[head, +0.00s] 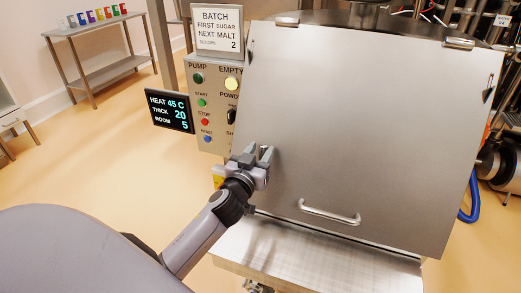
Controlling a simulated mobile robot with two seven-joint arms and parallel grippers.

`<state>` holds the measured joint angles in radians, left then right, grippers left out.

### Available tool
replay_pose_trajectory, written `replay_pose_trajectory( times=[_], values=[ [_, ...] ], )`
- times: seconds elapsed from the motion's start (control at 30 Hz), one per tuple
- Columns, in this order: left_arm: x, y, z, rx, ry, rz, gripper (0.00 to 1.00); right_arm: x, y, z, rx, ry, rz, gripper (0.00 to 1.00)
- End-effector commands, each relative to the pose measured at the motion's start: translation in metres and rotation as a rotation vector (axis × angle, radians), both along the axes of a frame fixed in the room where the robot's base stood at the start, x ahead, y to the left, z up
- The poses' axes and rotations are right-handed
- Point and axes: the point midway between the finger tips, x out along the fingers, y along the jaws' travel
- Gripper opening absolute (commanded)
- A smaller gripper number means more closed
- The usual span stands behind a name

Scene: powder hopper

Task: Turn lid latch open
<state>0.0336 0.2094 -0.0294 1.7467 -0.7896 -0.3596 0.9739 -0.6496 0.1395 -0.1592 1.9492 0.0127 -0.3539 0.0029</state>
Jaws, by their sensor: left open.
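The hopper lid (365,130) is a large sloping steel panel with a bar handle (329,213) near its lower edge. My left gripper (259,153) is open at the lid's lower left edge, with its fingers pointing up and away from me. I cannot make out a latch clearly between or behind the fingers; the gripper covers that spot, and I cannot tell whether it touches anything. Small dark fittings sit on the lid's left edge (249,51) and right edge (488,95). My right gripper is not in view.
A control panel (214,105) with coloured buttons stands left of the lid, below a batch sign (218,30). A dark display (169,111) juts out beside it. A steel ledge (320,262) lies below the lid. The floor at left is open up to a shelf rack (105,30).

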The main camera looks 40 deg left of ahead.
Motion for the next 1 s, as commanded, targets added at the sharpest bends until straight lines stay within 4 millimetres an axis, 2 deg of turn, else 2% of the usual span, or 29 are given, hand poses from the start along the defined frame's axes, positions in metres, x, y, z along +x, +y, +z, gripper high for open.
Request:
replay_pose_trajectory(
  times=[0.13, 0.4, 0.47, 0.53, 0.57, 1.0],
  values=[
    [0.0068, 0.0017, 0.0002, 0.0, 0.0, 0.0, 0.43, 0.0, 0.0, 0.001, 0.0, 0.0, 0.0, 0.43],
    [0.0077, 0.0019, -0.0002, 0.0, 0.001, 0.0, 0.43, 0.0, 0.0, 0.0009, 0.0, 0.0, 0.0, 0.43],
    [0.0076, 0.0019, -0.0002, 0.0, 0.001, 0.0, 0.26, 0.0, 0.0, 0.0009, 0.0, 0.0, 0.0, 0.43],
    [0.0075, 0.0019, -0.0002, 0.0, 0.001, 0.0, 0.04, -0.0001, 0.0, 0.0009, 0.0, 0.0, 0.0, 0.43],
    [0.0075, 0.0018, -0.0002, 0.0, 0.001, 0.0, 0.0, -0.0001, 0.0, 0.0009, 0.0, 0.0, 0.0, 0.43],
    [0.0074, 0.0015, -0.0002, 0.057, 0.015, -0.03, 0.0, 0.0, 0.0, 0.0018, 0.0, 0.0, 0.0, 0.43]
  ],
)
